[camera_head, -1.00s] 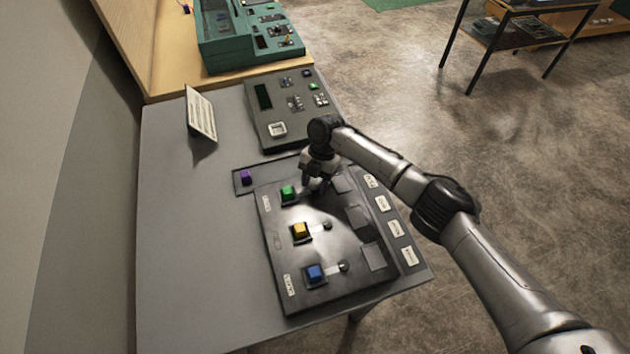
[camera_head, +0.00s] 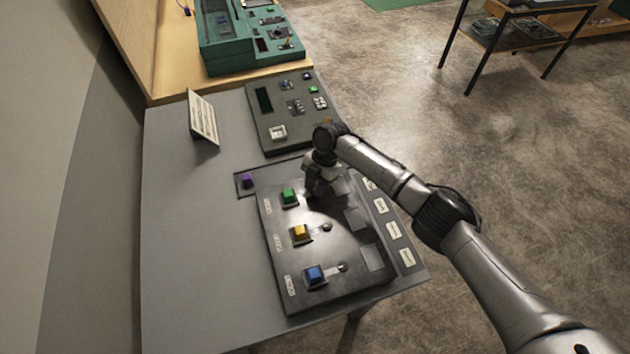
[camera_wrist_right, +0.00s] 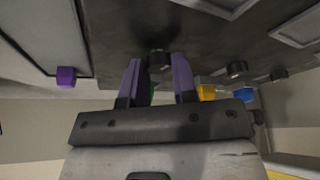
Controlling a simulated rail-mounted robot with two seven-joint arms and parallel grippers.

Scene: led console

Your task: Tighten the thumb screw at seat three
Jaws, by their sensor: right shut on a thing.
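The dark console panel (camera_head: 335,275) lies on the grey table with a green block (camera_head: 289,196), a yellow block (camera_head: 300,233) and a blue block (camera_head: 316,273) in a column. A dark thumb screw (camera_head: 327,227) stands beside the yellow block and another (camera_head: 342,267) beside the blue one. My right gripper (camera_head: 318,192) points down at the panel beside the green block. In the right wrist view its purple-grey fingers (camera_wrist_right: 157,72) are shut on a dark thumb screw (camera_wrist_right: 158,55). In the head view the arm hides that screw. The seat labels are too small to read. My left gripper is out of view.
A purple block (camera_head: 248,181) sits on a strip at the panel's far left. A second dark console (camera_head: 262,131) and a propped card (camera_head: 203,117) stand behind. A teal console (camera_head: 225,55) is farther back. The table's left part (camera_head: 195,250) is clear.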

